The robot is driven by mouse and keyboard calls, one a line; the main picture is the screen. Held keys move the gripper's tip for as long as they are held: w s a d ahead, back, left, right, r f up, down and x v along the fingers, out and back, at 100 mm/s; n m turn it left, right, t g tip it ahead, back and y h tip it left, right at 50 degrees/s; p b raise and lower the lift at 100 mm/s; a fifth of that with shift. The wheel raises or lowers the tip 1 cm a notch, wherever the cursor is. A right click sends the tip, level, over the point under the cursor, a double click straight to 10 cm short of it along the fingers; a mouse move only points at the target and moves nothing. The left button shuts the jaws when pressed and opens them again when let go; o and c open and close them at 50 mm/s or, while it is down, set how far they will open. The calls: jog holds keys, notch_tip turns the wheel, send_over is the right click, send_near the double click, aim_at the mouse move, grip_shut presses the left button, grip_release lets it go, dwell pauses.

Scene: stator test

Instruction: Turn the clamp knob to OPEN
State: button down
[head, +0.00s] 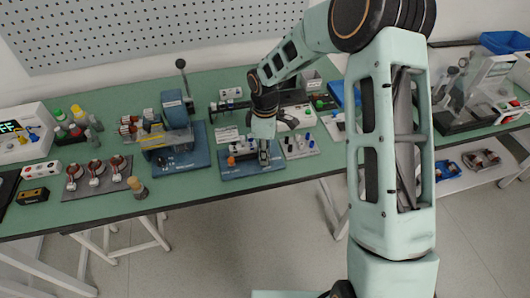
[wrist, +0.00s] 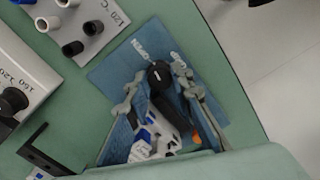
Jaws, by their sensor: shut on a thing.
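The clamp knob (wrist: 158,74) is a black round cap with a white mark, seen in the wrist view, with a black arm running down from it. It sits on a blue base plate (wrist: 108,72), which also shows in the head view (head: 235,180). My gripper (wrist: 158,80) has its two grey fingers on either side of the knob and is shut on it. In the head view my gripper (head: 264,152) reaches down over the plate and hides the knob.
A grey block with several black and white sleeves (head: 299,146) stands right of the plate. A blue-based machine with a lever (head: 178,140) stands to the left. The bench's front edge is close to the plate, with open floor beyond.

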jog(key=shift+n, duration=1)
jog(key=c, duration=1.7)
grip_release()
notch_tip(320, 180, up, 12)
jog(key=shift+r, duration=0.1)
